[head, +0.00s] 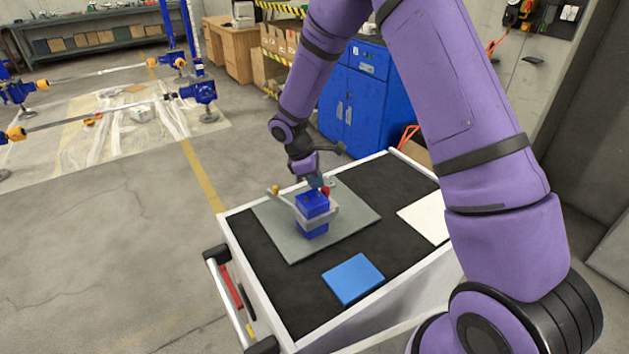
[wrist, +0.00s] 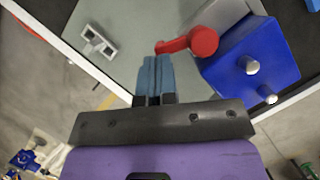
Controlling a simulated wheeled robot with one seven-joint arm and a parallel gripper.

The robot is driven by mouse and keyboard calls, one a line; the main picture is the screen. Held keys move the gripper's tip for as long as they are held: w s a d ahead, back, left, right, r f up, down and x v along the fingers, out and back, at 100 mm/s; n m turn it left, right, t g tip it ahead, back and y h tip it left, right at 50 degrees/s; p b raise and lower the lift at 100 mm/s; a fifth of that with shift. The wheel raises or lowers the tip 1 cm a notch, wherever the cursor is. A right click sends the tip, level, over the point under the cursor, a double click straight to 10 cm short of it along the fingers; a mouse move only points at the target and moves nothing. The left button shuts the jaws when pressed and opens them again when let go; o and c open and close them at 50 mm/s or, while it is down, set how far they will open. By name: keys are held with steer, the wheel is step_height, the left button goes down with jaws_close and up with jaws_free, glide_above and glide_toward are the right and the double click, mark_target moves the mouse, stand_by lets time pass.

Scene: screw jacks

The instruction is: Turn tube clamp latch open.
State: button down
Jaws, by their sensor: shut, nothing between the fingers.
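The tube clamp is a blue block (head: 312,204) with a light grey band, standing on a grey mat on the cart. In the wrist view the blue block (wrist: 250,62) is at the right, with two silver bolt heads on its face. The red latch (wrist: 202,42) has a round hub beside the block and a short lever pointing left. It also shows as a small red spot in the head view (head: 326,191). My gripper (wrist: 156,62) is shut and empty, its blue-grey fingertips just below the lever's tip in the picture. I cannot tell whether they touch.
The grey mat (head: 272,225) lies on the cart's black top (head: 300,290). A flat blue pad (head: 353,278) and a white sheet (head: 425,217) lie nearby. A small grey bracket (wrist: 97,42) shows at the upper left of the wrist view. A blue cabinet (head: 352,100) stands behind.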

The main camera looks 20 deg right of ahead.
steer(key=shift+s+d+m+g+y, duration=0.1)
steer(key=shift+d+m+g+y, duration=0.25)
steer(key=shift+m, duration=0.6)
steer(key=shift+w+d+m+g+y, duration=0.15)
steer(key=shift+d+m, duration=0.25)
steer(key=shift+m, duration=0.5)
steer(key=shift+s+d+m+g+y, duration=0.15)
steer(key=shift+d+m+g, duration=0.2)
steer(key=shift+m, duration=0.6)
stand_by(1.0)
steer(key=shift+s+d+m+g+y, duration=0.25)
steer(key=shift+d+m+y, duration=0.2)
steer(key=shift+m, duration=0.75)
steer(key=shift+s+d+m+g+y, duration=0.1)
steer(key=shift+s+d+m+y, duration=0.25)
steer(key=shift+m, duration=0.85)
stand_by(1.8)
